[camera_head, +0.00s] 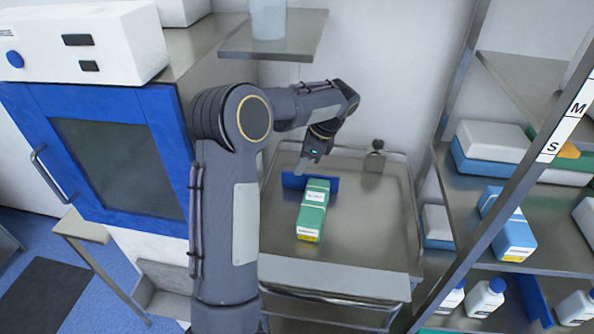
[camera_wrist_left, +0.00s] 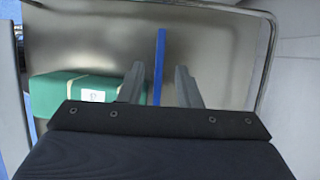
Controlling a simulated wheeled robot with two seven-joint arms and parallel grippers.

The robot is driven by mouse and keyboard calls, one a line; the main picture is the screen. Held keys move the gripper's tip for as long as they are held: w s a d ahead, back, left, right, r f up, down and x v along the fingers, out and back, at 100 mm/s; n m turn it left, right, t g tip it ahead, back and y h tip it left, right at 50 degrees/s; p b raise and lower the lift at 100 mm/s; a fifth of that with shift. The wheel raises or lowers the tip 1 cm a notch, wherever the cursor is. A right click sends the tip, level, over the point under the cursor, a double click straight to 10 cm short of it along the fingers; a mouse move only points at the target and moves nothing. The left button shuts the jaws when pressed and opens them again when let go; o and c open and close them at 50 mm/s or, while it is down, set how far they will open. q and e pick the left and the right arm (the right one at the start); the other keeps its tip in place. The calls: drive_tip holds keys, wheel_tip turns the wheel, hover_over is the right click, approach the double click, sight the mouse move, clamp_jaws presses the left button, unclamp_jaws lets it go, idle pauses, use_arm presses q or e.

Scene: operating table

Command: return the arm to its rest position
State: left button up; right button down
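My left gripper (camera_head: 308,162) is above the metal cart at the back of the tray, close to a blue upright divider (camera_head: 293,181). In the left wrist view, my left gripper (camera_wrist_left: 158,84) has its two fingers apart with nothing held between them. The blue divider (camera_wrist_left: 159,62) shows between and beyond the fingers. A green box (camera_head: 312,212) with a white label and yellow end lies on the tray in front of the divider. The green box also shows left of the fingers in the wrist view (camera_wrist_left: 70,90). My right gripper is not in view.
The metal cart (camera_head: 370,240) has clear surface right of the green box. A shelf rack (camera_head: 475,215) with boxes and bottles stands at the right. A blue cabinet (camera_head: 160,150) with a white device (camera_head: 120,40) on top is at the left. A small shelf holds a clear container (camera_head: 268,18).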

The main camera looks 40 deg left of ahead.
use_arm(q)
drive_tip(key=shift+d+r, duration=0.1)
drive_tip(key=shift+r, duration=0.25)
idle(0.3)
